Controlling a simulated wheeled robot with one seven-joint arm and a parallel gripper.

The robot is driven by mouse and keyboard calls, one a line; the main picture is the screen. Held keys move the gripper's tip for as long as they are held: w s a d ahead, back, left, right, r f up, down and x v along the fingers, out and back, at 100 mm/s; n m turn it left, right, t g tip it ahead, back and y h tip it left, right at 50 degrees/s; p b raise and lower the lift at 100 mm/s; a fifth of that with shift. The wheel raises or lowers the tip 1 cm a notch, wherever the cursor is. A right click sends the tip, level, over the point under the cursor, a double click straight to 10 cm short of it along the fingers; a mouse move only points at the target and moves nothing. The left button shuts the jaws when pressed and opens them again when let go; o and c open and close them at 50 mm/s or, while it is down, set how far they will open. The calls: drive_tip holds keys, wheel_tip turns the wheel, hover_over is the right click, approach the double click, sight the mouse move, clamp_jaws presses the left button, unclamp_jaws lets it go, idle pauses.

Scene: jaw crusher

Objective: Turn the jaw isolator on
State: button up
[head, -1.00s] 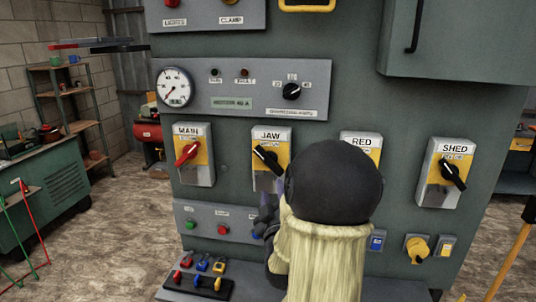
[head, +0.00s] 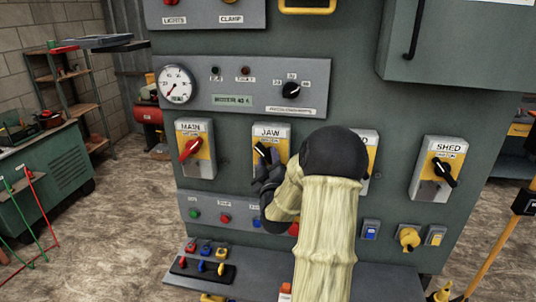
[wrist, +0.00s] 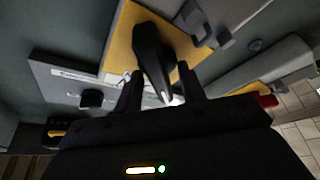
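The jaw isolator (head: 283,134) is a grey box with a yellow face, labelled JAW, on the green cabinet. Its black handle (head: 262,153) is tilted, with its white-marked end at upper left. My gripper (head: 264,174) is at the handle's lower end, and my arm hides part of the box's right and lower side. In the wrist view the black handle (wrist: 151,48) reaches down between the two spread fingers of my gripper (wrist: 160,88). A gap shows to the right of the handle; contact on the left cannot be told.
The main isolator (head: 197,155) with a red handle is to the left, and the shed isolator (head: 439,172) to the right. The red isolator (head: 371,142) is mostly behind my arm. A button panel (head: 205,208) and a shelf with padlocks (head: 205,250) are below.

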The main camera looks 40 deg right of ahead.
drive_tip(key=shift+w+d, duration=0.2)
drive_tip(key=shift+w, duration=0.05)
clamp_jaws()
